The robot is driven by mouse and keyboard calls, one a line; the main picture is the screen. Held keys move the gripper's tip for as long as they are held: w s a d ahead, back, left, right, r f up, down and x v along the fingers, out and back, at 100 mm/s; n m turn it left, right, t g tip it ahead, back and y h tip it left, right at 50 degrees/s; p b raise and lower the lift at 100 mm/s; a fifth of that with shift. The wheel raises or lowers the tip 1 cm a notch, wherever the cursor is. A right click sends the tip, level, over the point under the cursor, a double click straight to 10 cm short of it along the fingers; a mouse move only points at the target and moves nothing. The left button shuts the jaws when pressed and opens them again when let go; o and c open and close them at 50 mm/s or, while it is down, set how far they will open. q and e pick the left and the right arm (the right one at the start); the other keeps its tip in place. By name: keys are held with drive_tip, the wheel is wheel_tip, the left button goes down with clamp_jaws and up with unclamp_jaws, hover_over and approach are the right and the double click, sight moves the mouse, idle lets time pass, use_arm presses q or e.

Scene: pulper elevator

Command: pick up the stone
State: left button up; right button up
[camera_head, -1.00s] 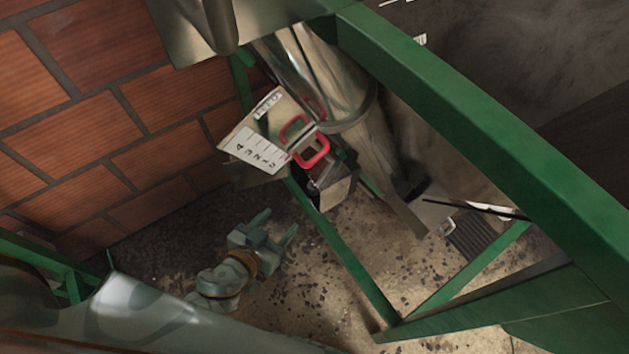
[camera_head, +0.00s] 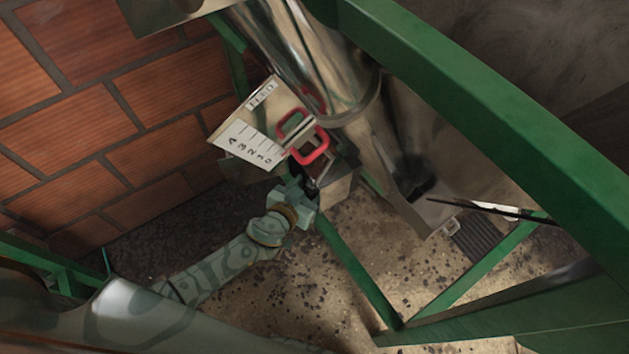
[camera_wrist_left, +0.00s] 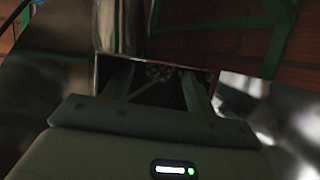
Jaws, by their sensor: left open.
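My left gripper (camera_head: 305,187) has its fingers at the dark box (camera_head: 338,188) below the red handles, and the box's edge partly hides the fingertips. In the left wrist view, the two fingers of the gripper (camera_wrist_left: 150,85) stand apart, in front of a dark opening under a metal edge. Small greyish shapes (camera_wrist_left: 160,73) show between the fingers inside that opening. I cannot tell whether one of them is the stone. I make out no clear stone in the head view. My right gripper is not in view.
A scale plate (camera_head: 250,140) with numbers and red handles (camera_head: 309,146) sits just above my gripper. A shiny metal pipe (camera_head: 315,60) stands behind it. Green frame bars (camera_head: 360,270) cross the right side. A brick wall (camera_head: 70,130) is at left. The speckled floor (camera_head: 300,290) lies below.

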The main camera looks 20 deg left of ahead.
use_arm(q)
drive_tip(key=c, duration=1.1)
drive_tip(key=shift+c, duration=0.3)
